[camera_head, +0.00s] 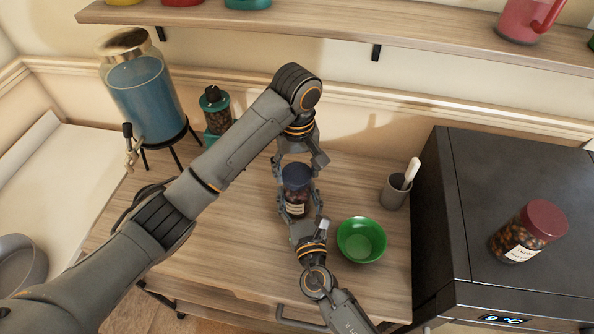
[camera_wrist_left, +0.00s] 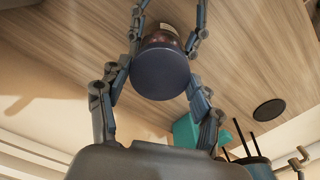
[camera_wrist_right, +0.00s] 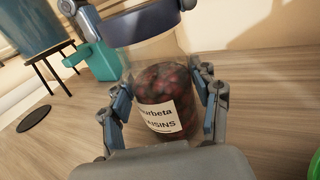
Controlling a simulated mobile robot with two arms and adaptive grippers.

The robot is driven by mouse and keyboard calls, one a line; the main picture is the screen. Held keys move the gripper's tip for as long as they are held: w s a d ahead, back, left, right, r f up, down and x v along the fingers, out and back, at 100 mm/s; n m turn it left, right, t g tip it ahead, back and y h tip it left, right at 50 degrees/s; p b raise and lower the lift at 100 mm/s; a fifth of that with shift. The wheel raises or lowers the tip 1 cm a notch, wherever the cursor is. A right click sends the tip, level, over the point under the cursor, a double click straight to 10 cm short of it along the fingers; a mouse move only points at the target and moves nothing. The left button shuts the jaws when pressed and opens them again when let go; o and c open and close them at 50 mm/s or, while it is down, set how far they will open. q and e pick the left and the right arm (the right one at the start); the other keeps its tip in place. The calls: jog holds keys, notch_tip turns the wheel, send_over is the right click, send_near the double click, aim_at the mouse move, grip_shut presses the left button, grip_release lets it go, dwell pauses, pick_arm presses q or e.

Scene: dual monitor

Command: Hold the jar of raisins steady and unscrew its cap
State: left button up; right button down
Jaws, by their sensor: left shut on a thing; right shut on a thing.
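The raisin jar (camera_head: 295,208) stands upright on the wooden table, a clear jar with dark red contents. Its label, partly covered, reads "RAISINS" in the right wrist view (camera_wrist_right: 160,116). Its dark blue cap (camera_head: 296,174) sits on top and faces the camera in the left wrist view (camera_wrist_left: 160,73). My left gripper (camera_head: 298,172) reaches down from above, its fingers shut on the cap from both sides. My right gripper (camera_head: 302,207) comes from the front, its fingers shut on the jar's body below the cap. The cap's thread is hidden.
A green bowl (camera_head: 362,240) stands close right of the jar, with a grey cup (camera_head: 395,192) behind it. A black machine (camera_head: 500,180) at right bears a red-capped jar (camera_head: 528,232). A blue drink dispenser (camera_head: 142,97) and a teal grinder (camera_head: 216,112) stand at left.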

aim_at(297, 174)
pick_arm(q)
jog(key=shift+r, duration=0.15)
jog(key=shift+r, duration=2)
pick_arm(e)
jog(key=shift+c, duration=1.3)
grip_release()
